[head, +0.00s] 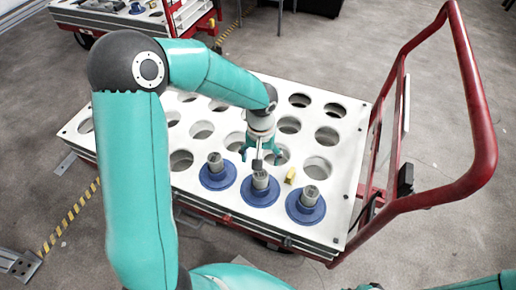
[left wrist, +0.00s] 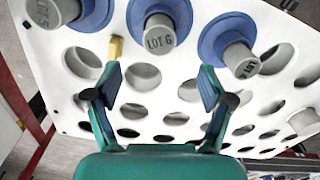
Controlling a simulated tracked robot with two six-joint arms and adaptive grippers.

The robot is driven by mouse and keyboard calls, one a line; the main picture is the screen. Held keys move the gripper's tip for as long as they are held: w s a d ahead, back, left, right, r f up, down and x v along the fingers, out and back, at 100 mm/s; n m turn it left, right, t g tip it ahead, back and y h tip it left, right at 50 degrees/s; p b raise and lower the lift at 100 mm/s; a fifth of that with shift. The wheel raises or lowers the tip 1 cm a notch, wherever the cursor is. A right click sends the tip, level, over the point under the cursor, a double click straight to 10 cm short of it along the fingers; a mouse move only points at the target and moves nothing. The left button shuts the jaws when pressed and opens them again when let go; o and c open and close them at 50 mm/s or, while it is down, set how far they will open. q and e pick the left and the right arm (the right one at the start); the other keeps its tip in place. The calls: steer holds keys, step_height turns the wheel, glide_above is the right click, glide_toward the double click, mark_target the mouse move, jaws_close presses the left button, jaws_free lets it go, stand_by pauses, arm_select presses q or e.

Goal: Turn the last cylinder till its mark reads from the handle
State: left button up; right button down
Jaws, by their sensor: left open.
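Three grey cylinders on blue round flanges stand in a row along the near side of a white perforated deck (head: 345,112): a left one (head: 216,162), a middle one (head: 260,179) and a right one (head: 309,195). In the left wrist view the order is reversed: one with a slanted LOT mark (left wrist: 45,12), one reading LOT 6 (left wrist: 158,34), and one whose LOT mark (left wrist: 241,60) is slanted and only partly legible. My left gripper (head: 259,156) points down over the deck just behind the middle cylinder, open and empty. My right gripper is out of view.
A small yellow block (head: 291,175) stands between the middle and right cylinders; it also shows in the left wrist view (left wrist: 115,47). The cart's red handle (head: 470,95) rises at the right. Several empty holes fill the rest of the deck.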

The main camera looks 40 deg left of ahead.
mark_target(261, 174)
arm_select(q)
step_height(261, 174, down, 10)
steer(key=shift+r+b, duration=0.1)
steer(key=shift+b, duration=0.95)
steer(key=c, duration=1.5)
jaws_close()
steer(key=shift+r, duration=0.1)
steer(key=shift+w, duration=0.1)
